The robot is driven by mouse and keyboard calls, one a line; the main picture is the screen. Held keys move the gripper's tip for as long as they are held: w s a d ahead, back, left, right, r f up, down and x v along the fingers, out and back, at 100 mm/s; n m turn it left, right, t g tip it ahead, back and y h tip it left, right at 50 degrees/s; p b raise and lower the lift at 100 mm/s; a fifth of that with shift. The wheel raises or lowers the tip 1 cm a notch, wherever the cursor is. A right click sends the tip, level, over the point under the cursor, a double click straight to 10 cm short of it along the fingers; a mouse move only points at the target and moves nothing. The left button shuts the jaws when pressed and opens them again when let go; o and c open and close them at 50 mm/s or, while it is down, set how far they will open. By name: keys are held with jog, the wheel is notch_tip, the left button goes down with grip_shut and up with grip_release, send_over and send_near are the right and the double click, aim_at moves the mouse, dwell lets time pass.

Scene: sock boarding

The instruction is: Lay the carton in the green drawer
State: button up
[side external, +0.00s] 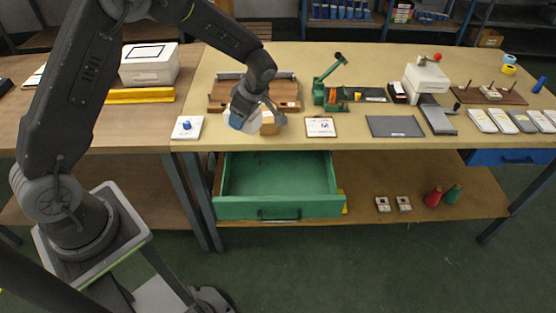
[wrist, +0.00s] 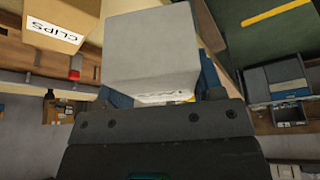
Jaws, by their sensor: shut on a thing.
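My gripper (side external: 243,117) is low over the front left of the bench, shut on a pale grey-white carton (wrist: 152,50). In the wrist view the carton sits between the blue fingers, with a printed label on its near edge that I cannot read. In the side view it is mostly hidden by the gripper. I cannot tell whether it touches the bench. The green drawer (side external: 279,207) is pulled out below the bench top, to the lower right of my gripper, and looks empty.
A brown box marked CLIPS (wrist: 58,22) stands close beside the carton; it also shows in the side view (side external: 268,122). A wooden tray (side external: 284,95) lies behind. A white tile with a blue knob (side external: 187,127) is left, a framed card (side external: 320,127) right.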

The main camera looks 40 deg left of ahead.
jog(key=d+n+g+h, duration=0.1)
jog(key=d+n+g, duration=0.1)
jog(key=d+n, duration=0.4)
send_near(261, 182)
jog(key=x, duration=0.6)
jog(key=shift+s+r, duration=0.1)
jog(key=shift+s, duration=0.05)
jog(key=o, duration=1)
